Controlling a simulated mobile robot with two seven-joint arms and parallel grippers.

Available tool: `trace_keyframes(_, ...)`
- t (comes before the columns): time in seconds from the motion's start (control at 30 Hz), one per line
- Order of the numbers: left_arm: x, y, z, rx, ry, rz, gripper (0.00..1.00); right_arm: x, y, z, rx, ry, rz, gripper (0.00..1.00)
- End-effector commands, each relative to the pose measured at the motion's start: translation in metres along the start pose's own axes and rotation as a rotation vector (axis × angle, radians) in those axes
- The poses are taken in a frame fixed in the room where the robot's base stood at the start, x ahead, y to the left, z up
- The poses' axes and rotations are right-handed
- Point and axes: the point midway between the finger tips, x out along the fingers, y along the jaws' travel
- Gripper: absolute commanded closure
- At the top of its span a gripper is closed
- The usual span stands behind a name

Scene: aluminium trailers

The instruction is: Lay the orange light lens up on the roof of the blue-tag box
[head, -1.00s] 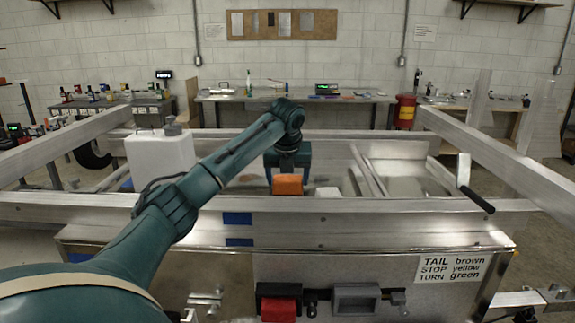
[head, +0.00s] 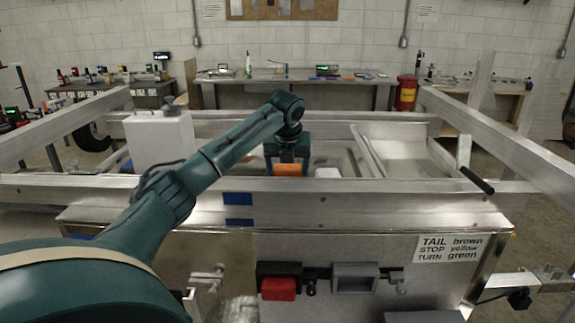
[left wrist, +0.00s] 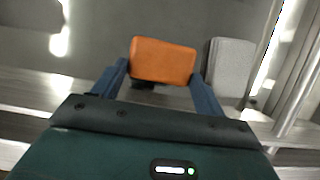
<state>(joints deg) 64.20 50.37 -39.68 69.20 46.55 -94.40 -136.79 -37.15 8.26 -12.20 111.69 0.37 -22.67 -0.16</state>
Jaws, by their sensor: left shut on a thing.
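The orange light lens (head: 287,170) is between the fingers of my left gripper (head: 287,158), just beyond the front aluminium rail in the head view. The rail hides its lower edge. In the left wrist view the orange lens (left wrist: 163,60) is clear, with one dark-blue finger at each side. The gripper is shut on it. Blue tags (head: 238,198) show on the rail and on the edge of the metal box (head: 350,243) in front. I cannot tell whether this is the blue-tag box. My right gripper is not in view.
A pale block (head: 327,172) lies right of the orange lens. A white jug (head: 160,138) stands to the left. Long aluminium beams (head: 480,140) run along both sides. A red light (head: 279,288) and a grey housing (head: 355,278) are on the box front.

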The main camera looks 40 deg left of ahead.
Motion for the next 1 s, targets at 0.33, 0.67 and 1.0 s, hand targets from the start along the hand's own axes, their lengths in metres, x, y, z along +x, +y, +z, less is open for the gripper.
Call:
trace_keyframes(0.33, 0.0054, 0.0001, -0.0020, -0.001, -0.001, 0.000, 0.26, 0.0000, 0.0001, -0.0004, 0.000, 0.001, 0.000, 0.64)
trace_keyframes(0.67, 0.0055, 0.0001, -0.0021, 0.000, -0.001, 0.000, 0.02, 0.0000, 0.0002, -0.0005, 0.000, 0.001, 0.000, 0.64)
trace_keyframes(1.0, -0.0002, -0.0003, 0.0004, 0.000, -0.001, -0.001, 0.02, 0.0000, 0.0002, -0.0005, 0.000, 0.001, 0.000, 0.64)
